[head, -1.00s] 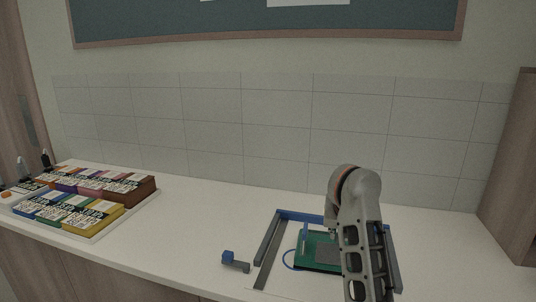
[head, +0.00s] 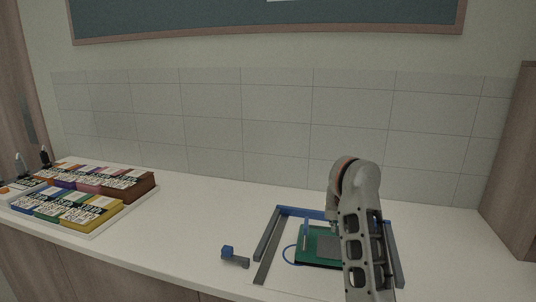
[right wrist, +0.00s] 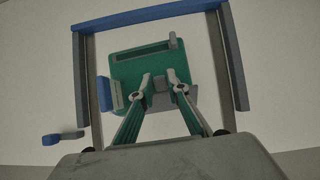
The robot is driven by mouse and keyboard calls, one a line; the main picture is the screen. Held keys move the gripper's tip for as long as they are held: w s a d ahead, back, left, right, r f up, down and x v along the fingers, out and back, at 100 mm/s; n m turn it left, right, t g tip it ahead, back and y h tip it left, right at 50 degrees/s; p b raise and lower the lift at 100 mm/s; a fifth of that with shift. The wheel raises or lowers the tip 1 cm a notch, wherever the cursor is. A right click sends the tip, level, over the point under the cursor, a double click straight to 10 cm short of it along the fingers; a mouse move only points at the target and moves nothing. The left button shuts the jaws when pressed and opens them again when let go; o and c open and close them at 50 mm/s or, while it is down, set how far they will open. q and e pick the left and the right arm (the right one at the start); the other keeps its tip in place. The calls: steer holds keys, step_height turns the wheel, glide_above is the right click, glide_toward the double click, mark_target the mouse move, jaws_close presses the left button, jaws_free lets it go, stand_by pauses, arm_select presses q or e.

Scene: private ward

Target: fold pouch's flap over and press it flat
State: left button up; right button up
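The green pouch (head: 318,235) lies inside a grey-and-blue frame on the counter. A grey patch (head: 328,249), perhaps its flap, shows on it. In the right wrist view the pouch (right wrist: 130,70) has a dark slot along its far side, and the grey patch (right wrist: 165,95) lies at its near side, partly hidden by my fingers. My right gripper (right wrist: 161,80) is over the pouch with its two fingertips apart and nothing visibly held; contact cannot be told. In the head view my right arm hides the pouch's right part. My left gripper is not in view.
The frame (head: 267,250) has a blue back bar and grey side bars. A small blue-and-grey piece (head: 235,258) lies left of it. A white tray (head: 140,205) of coloured boxes stands far left. The counter between is clear. A wooden panel (head: 515,170) bounds the right.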

steer(key=shift+w+a, duration=0.1)
steer(key=shift+a, duration=0.15)
